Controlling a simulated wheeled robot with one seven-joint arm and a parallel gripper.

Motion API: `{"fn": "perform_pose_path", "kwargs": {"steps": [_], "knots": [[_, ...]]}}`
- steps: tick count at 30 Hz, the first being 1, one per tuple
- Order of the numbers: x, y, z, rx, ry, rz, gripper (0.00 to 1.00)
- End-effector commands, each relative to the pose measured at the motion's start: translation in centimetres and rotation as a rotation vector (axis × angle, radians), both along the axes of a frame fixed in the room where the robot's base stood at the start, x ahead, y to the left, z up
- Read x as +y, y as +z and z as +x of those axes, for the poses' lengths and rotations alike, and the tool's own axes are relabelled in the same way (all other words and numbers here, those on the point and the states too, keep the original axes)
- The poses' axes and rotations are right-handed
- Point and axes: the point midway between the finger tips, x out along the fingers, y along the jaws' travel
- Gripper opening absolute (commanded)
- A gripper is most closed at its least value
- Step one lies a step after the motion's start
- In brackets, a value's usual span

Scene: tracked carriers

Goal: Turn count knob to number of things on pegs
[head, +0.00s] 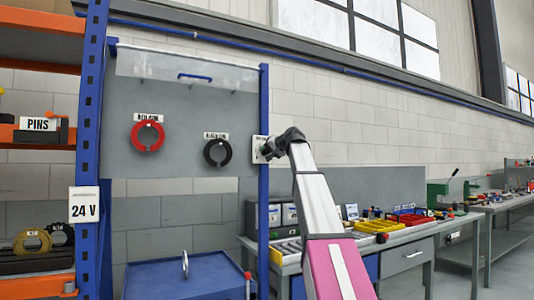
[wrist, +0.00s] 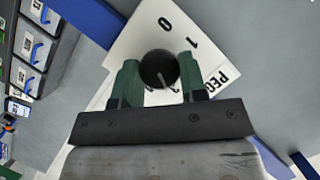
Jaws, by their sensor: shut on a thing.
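A grey board holds a red ring (head: 148,135) and a black ring (head: 217,152), each hanging on it under a small white label. The dark round count knob (wrist: 158,68) sits on a white plate (wrist: 190,27), fixed to the blue post right of the board; the plate (head: 259,157) also shows in the head view. The plate carries the digits 0 and 1, a partly hidden digit, and lettering starting "PEG". My gripper (wrist: 157,72) has its green fingers closed on either side of the knob. A faint pale mark shows on the knob; which digit it points at I cannot tell.
A blue cart (head: 185,280) stands below the board. A shelf rack (head: 90,130) with a "24 V" sign is at the left. A workbench (head: 405,234) with a yellow tray (head: 378,226) and a red tray (head: 411,218) stands at the right.

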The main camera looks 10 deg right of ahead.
Motion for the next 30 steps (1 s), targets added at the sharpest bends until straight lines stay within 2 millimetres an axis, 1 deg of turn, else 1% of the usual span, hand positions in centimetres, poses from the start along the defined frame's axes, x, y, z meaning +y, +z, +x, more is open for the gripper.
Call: {"fn": "perform_pose_path", "kwargs": {"steps": [5, 11, 30], "knots": [[0.03, 0.04, -0.03, -0.01, 0.0, -0.031, 0.15], [0.1, 0.13, -0.07, -0.042, 0.001, -0.128, 0.15], [0.4, 0.16, -0.19, -0.208, 0.001, -0.638, 0.15]]}}
